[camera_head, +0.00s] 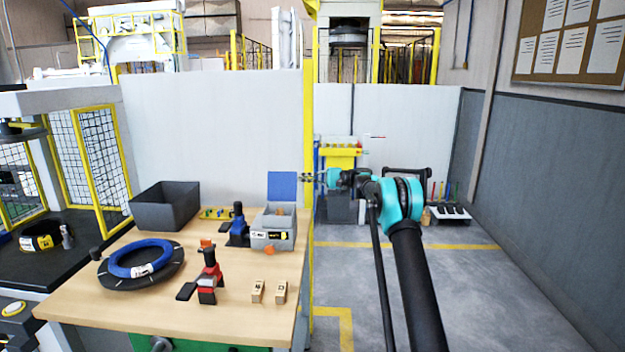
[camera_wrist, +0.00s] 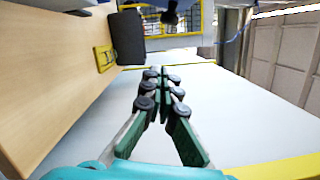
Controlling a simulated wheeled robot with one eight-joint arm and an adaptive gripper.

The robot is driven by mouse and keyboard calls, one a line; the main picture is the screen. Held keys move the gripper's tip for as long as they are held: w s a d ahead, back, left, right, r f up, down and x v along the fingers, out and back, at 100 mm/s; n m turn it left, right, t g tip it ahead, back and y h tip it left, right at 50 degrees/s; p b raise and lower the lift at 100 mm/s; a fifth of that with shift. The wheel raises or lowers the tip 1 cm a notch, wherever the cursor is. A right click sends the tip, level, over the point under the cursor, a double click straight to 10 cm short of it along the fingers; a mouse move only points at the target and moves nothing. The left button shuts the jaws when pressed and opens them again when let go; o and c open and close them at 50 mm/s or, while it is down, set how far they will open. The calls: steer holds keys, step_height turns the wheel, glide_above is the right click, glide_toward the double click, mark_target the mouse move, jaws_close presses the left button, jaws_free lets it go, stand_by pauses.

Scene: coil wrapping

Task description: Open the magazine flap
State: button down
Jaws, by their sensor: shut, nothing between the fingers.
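I cannot make out the magazine in the wrist view.
The table (camera_head: 130,301) holds a blue coil (camera_head: 121,261) on a black disc, a red tool (camera_head: 208,276), a blue tool (camera_head: 237,227), two wooden blocks and a dark bin (camera_head: 163,207). A yellow post (camera_head: 309,120) rises behind the gripper. Open floor lies right of the table.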

mark_target(291, 175)
steer(key=shift+s+a+r, duration=0.25)
steer(key=shift+s+a, duration=0.45)
steer(key=shift+s+a+r, duration=0.2)
steer(key=shift+s+a, duration=0.45)
steer(key=shift+s, duration=0.1)
steer(key=shift+s+a+r, duration=0.25)
steer(key=shift+s+a, duration=0.45)
steer(key=shift+s+r+n, duration=0.3)
steer(key=shift+r+n, duration=0.05)
steer(key=shift+n, duration=0.05)
steer(key=shift+s+r, duration=0.4)
steer(key=shift+s, duration=0.15)
